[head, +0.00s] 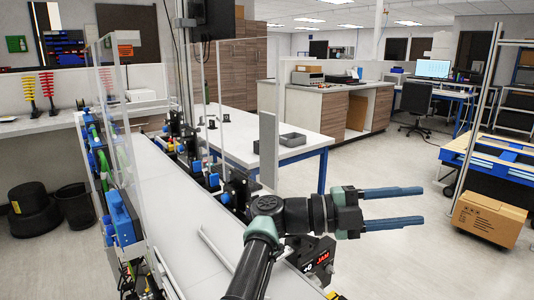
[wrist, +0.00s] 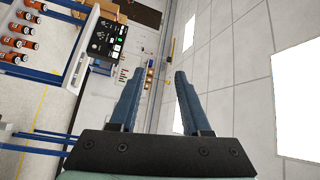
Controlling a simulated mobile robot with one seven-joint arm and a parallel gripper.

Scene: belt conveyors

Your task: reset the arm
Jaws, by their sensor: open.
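My gripper (head: 425,206) is at the right of centre in the head view, held out level to the right of the white conveyor (head: 185,215). Its two blue fingers are apart with nothing between them. In the wrist view the gripper (wrist: 157,75) shows the same open fingers, tilted toward each other at the tips. That view is turned sideways, with ceiling lights on its right side.
Clear guard panels (head: 115,100) stand along the conveyor. A white table (head: 245,140) with grey trays (head: 293,140) stands behind it. A cardboard box (head: 488,218) sits on the floor at the right.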

